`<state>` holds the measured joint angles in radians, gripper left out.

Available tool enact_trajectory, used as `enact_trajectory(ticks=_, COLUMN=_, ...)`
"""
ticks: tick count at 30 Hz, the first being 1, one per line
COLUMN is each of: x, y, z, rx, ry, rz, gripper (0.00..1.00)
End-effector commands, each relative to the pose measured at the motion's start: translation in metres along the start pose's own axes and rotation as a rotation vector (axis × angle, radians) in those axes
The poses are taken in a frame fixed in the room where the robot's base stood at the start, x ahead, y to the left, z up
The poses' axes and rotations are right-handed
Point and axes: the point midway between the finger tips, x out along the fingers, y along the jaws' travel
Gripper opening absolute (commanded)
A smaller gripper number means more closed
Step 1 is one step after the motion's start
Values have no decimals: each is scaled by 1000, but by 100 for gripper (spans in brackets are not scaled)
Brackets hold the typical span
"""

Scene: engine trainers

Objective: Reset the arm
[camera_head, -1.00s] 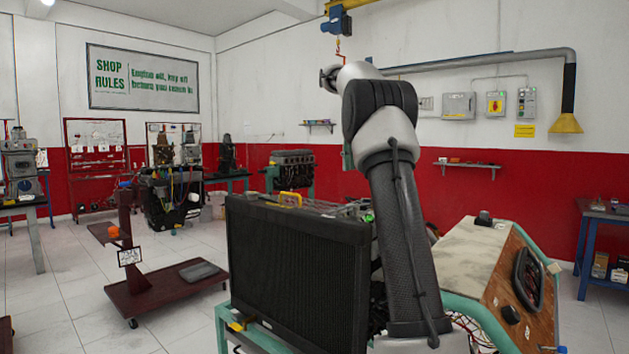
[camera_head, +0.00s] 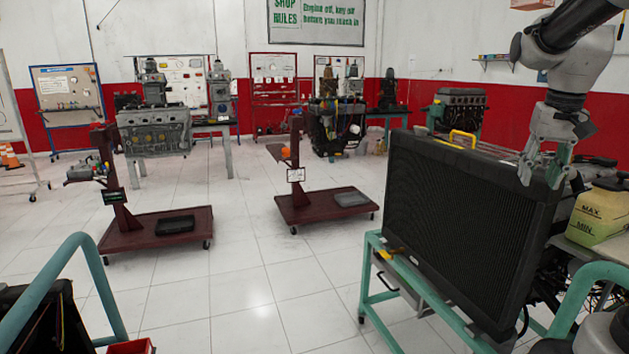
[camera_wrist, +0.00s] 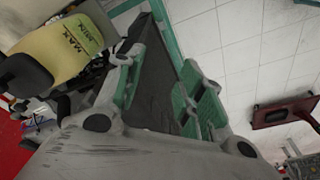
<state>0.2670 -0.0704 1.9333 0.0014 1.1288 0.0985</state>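My gripper (camera_head: 546,176) hangs pointing down at the right of the head view, over the right end of the black radiator (camera_head: 470,235). Its fingers are apart with nothing between them. The wrist view also shows the open gripper (camera_wrist: 165,78), with green pads on both fingers. The radiator's dark top (camera_wrist: 158,85) shows in the gap between the fingers. I cannot tell whether the fingertips touch anything. My arm comes in from the upper right of the head view.
A yellowish fluid tank (camera_head: 597,215) marked MAX and MIN stands close to the right of my gripper. A green frame (camera_head: 372,275) carries the radiator. A yellow handle (camera_head: 463,138) stands on the radiator's top. Engine stands (camera_head: 155,235) are farther left, with open tiled floor between.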

Motion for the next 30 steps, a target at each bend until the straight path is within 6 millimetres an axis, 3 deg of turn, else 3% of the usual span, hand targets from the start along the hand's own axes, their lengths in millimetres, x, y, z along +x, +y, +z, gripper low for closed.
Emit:
enact_trajectory(ticks=1, x=2, y=-7, z=32, rx=-53, ry=16, rz=-5, gripper=38)
enact_trajectory(ticks=6, x=23, y=-20, z=132, rx=-209, ry=72, rz=-25, gripper=38)
enact_trajectory(ticks=9, x=34, y=-22, z=180, rx=-260, ry=99, rz=-38, gripper=38)
enact_trajectory(ticks=12, x=38, y=-24, z=210, rx=-299, ry=130, rz=-51, gripper=38)
enact_trajectory(ticks=18, x=20, y=-32, z=216, rx=-346, ry=220, rz=-78, gripper=38)
enact_trajectory(ticks=30, x=20, y=-34, z=216, rx=-354, ry=220, rz=-81, gripper=38)
